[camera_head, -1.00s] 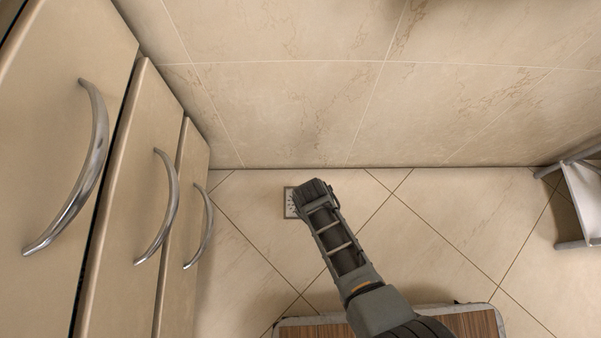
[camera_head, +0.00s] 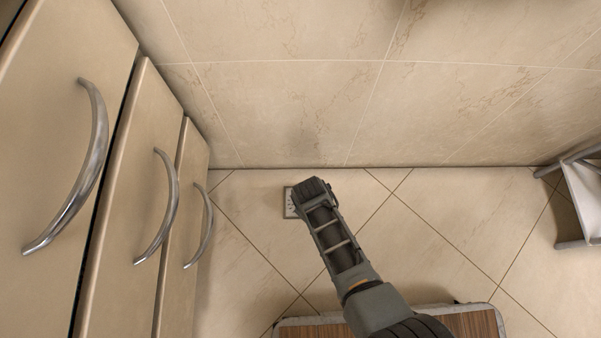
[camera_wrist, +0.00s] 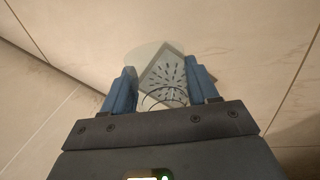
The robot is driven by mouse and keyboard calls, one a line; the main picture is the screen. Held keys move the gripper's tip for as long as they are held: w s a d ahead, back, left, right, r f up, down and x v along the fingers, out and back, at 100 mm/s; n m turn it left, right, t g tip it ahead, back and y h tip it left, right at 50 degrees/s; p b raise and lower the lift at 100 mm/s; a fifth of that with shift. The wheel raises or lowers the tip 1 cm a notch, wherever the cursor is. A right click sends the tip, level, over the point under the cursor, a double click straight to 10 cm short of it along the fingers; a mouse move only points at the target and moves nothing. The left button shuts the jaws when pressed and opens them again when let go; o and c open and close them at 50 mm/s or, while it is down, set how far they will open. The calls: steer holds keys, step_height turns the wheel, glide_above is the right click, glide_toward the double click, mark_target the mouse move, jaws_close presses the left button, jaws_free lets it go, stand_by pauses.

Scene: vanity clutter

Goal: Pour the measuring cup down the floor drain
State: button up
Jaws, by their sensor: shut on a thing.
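My gripper (camera_wrist: 161,68) shows in the wrist view with its two blue fingers shut on a clear measuring cup (camera_wrist: 140,54). The cup is see-through and its outline is faint; I cannot tell its exact tilt or whether liquid is in it. The floor drain (camera_wrist: 172,74), a pale square grate with dark slots, shows through and behind the cup, between the fingers. In the head view the drain (camera_head: 289,203) lies on the tiled floor near the wall, partly covered by my arm's end. The cup and fingers are hidden there.
The tiled wall (camera_head: 290,110) rises just behind the drain. Drawers with curved metal handles (camera_head: 168,205) stand at the left. A grey-framed rack (camera_head: 575,195) stands at the far right. Open tiled floor (camera_head: 450,220) lies between my arm and the rack.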

steer(key=shift+s+d+f+t+y, duration=0.2)
steer(key=shift+s+f+t+y, duration=0.1)
steer(key=shift+f+t+y, duration=0.25)
steer(key=shift+s+d+f+t, duration=0.1)
steer(key=shift+s+d+t, duration=0.1)
steer(key=shift+t, duration=0.05)
steer(key=shift+a+y, duration=0.1)
steer(key=shift+y, duration=0.15)
steer(key=shift+s+d+f+t+y, duration=0.3)
steer(key=shift+s+d+t, duration=0.05)
steer(key=shift+d+t, duration=0.1)
steer(key=shift+s+f+t+y, duration=0.1)
steer(key=shift+f+t+y, duration=0.3)
steer(key=shift+t+y, duration=0.15)
steer(key=shift+a+r+m+t+y, duration=0.15)
steer(key=shift+r+t+y, duration=0.15)
steer(key=shift+t+y, duration=0.35)
steer(key=shift+d+r+m+t+y, duration=0.15)
steer(key=shift+r+t+y, duration=0.1)
steer(key=shift+t+y, duration=0.35)
steer(key=shift+w+a, duration=0.15)
steer(key=shift+w, duration=0.05)
